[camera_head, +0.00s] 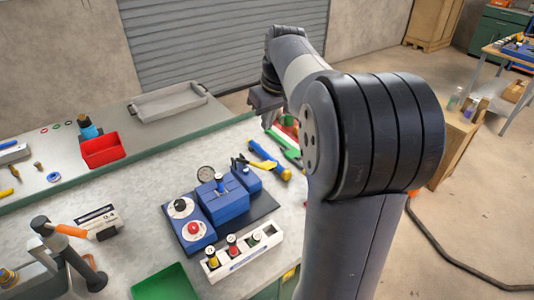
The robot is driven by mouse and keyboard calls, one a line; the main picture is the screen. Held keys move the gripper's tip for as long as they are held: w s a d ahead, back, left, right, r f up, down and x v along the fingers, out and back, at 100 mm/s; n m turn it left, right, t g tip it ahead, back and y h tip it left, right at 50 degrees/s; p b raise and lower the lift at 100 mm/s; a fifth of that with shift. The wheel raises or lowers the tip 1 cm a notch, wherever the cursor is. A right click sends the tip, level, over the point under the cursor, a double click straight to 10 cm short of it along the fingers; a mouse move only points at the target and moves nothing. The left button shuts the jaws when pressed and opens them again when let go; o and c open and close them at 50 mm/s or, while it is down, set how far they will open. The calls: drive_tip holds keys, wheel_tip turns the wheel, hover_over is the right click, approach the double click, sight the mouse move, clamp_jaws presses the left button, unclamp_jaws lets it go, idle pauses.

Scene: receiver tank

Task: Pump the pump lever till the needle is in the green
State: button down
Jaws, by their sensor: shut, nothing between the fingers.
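A blue unit (222,203) sits on a dark base plate on the bench. A small round pale gauge (205,173) stands at its back; its needle and any green zone are too small to read. I cannot tell for sure which part is the pump lever. A grey stand with an orange handle (70,231) at the lower left is lever-like, and a small upright part (219,183) stands on the blue unit. My gripper (270,121) is shut and empty, above the bench's back right, away from both. My arm hides the bench's right end.
A white block with several coloured knobs (243,250) lies in front of the blue unit. A green tray (165,284) is at the front, a red bin (103,151) at the back left. Hand tools (268,160) lie behind the unit. Bare bench top shows left of the unit.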

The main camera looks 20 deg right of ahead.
drive_tip(key=p, duration=0.1)
hover_over(265, 163)
drive_tip(key=x, duration=0.2)
drive_tip(key=s+x, duration=0.1)
drive_tip(key=x, duration=0.5)
drive_tip(key=shift+s+d+f, duration=0.15)
drive_tip(key=shift+f, duration=0.25)
drive_tip(key=shift+s+d+f, duration=0.15)
drive_tip(key=shift+s+f, duration=0.45)
drive_tip(key=shift+f, duration=0.25)
drive_tip(key=shift+s+f+p, duration=0.25)
drive_tip(key=shift+f+p, duration=0.05)
drive_tip(key=shift+f, duration=0.35)
